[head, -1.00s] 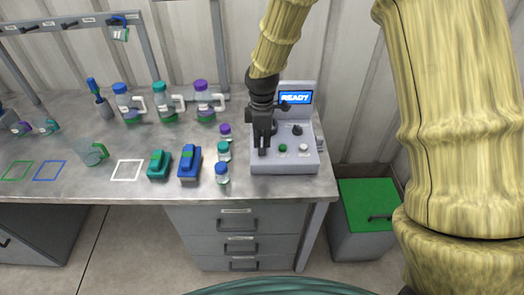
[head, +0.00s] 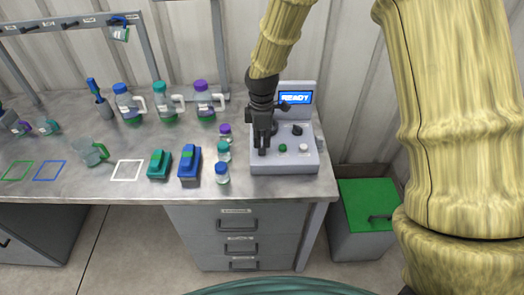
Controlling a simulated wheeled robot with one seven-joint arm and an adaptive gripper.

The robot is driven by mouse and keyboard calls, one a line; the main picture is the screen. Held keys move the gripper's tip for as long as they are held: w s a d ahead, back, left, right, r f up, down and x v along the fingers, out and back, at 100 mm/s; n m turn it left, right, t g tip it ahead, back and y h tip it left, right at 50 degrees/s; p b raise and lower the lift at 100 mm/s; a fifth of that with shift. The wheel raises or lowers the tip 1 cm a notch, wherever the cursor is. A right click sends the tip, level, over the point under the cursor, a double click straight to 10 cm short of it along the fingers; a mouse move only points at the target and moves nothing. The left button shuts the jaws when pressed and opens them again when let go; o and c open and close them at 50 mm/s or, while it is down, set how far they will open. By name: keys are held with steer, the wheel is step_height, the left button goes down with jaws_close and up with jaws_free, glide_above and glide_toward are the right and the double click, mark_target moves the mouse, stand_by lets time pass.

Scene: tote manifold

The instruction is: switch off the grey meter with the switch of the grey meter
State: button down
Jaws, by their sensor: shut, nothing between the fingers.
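The grey meter (head: 286,167) stands at the right end of the bench, and its blue screen (head: 295,97) reads READY. Its sloped front carries a green button (head: 283,148), a white button (head: 304,148) and a black knob (head: 297,130). My gripper (head: 262,151) is shut and empty. It points down over the left part of the meter's front panel, left of the green button. The gripper hides that part of the panel, and I cannot tell whether it touches it. The switch is not clearly visible; it may be behind the gripper.
Small capped bottles (head: 222,173) stand just left of the meter. A blue device (head: 189,162) and a teal device (head: 159,163) lie further left. Handled bottles (head: 205,104) stand behind them. A green-lidded bin (head: 370,204) is on the floor at right.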

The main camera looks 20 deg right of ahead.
mark_target(262, 151)
steer(key=shift+f+b, duration=0.5)
steer(key=shift+f, duration=1)
stand_by(1.1)
steer(key=shift+r, duration=0.1)
steer(key=shift+r+p, duration=2.9)
steer(key=shift+r, duration=0.55)
